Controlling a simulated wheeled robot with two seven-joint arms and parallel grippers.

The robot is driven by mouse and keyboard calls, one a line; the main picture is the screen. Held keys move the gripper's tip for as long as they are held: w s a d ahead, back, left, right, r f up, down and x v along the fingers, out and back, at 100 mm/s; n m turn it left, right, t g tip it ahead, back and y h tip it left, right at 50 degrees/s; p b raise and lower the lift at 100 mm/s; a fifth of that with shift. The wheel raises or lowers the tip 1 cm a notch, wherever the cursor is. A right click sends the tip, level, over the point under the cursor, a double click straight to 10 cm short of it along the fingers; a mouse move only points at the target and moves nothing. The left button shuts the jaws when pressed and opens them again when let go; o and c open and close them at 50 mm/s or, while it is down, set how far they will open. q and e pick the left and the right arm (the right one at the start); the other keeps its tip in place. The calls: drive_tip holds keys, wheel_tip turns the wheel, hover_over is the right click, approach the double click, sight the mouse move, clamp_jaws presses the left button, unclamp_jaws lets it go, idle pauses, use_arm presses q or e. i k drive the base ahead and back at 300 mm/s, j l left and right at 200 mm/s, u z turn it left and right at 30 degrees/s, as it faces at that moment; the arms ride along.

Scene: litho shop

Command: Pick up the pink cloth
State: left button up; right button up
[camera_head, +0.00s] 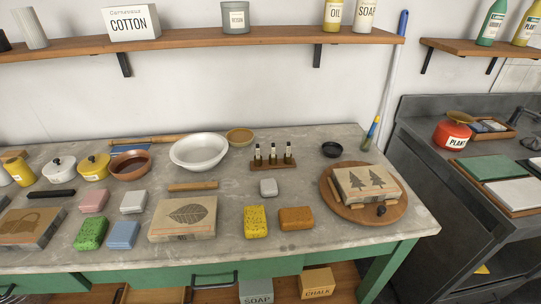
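A small pale pink block-shaped piece (94,200), which looks like the pink cloth folded up, lies on the grey worktop (330,240) at the left. A whitish piece (133,202) lies just right of it, apart from it. A green sponge (91,233) and a blue piece (124,235) lie in front of it. Neither of my grippers shows in the head view.
Behind the pink piece stand a yellow lidded pot (95,168) and a brown bowl (131,165). A dark bar (51,193) lies to its left. A leaf-printed stone (184,219) is at its right.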

sight(95, 201)
drive_tip(key=u, duration=1.3)
